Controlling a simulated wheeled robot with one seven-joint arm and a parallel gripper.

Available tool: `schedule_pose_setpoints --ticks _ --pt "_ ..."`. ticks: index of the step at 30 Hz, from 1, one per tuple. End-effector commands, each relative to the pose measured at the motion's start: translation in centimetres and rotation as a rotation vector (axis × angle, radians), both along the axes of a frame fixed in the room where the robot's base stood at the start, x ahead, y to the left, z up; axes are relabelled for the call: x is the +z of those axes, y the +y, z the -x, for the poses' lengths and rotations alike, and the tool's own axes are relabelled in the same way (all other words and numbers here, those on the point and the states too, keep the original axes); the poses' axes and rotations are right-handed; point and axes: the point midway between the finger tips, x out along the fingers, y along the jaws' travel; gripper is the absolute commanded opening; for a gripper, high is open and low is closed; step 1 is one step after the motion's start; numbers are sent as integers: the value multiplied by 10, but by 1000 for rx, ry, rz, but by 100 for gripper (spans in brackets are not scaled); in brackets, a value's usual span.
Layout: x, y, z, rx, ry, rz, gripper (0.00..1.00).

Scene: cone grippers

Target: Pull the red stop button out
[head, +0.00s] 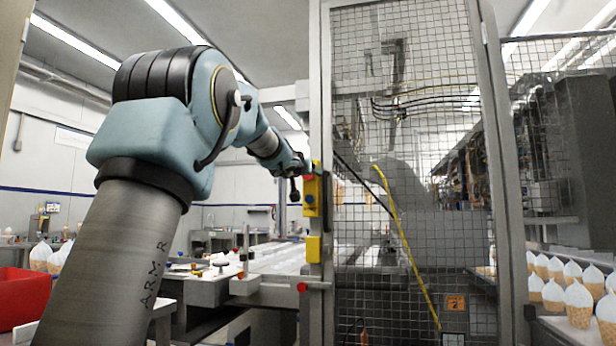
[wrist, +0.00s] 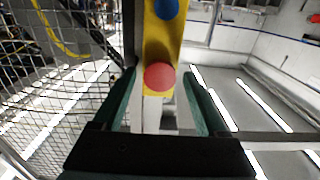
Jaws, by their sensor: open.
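The red stop button (wrist: 159,77) is a round red knob on a narrow yellow box (wrist: 163,45); a blue button (wrist: 166,8) sits on the same box. In the head view the yellow box (head: 316,192) is fixed to a grey post, and the red button (head: 309,177) shows small at its upper part. My gripper (wrist: 158,90) is open, with one finger on each side of the red button in the wrist view. Gaps show between the button and both fingers. In the head view my gripper is beside the box, its fingertips too small to make out.
A wire mesh guard (head: 405,130) stands right of the post. A second yellow box (head: 313,249) is lower on the post. Another red button (head: 302,287) sits near a conveyor (head: 275,255). A red bin (head: 22,298) is at left; cones (head: 578,300) stand at right.

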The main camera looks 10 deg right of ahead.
Motion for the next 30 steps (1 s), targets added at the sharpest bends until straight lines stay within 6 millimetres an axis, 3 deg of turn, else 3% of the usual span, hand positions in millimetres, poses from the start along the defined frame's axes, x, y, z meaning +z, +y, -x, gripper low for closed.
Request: schedule_pose_setpoints --ticks 10,30 --pt "-1 1 2 0 1 0 75" --pt "-1 26 47 0 1 0 75"
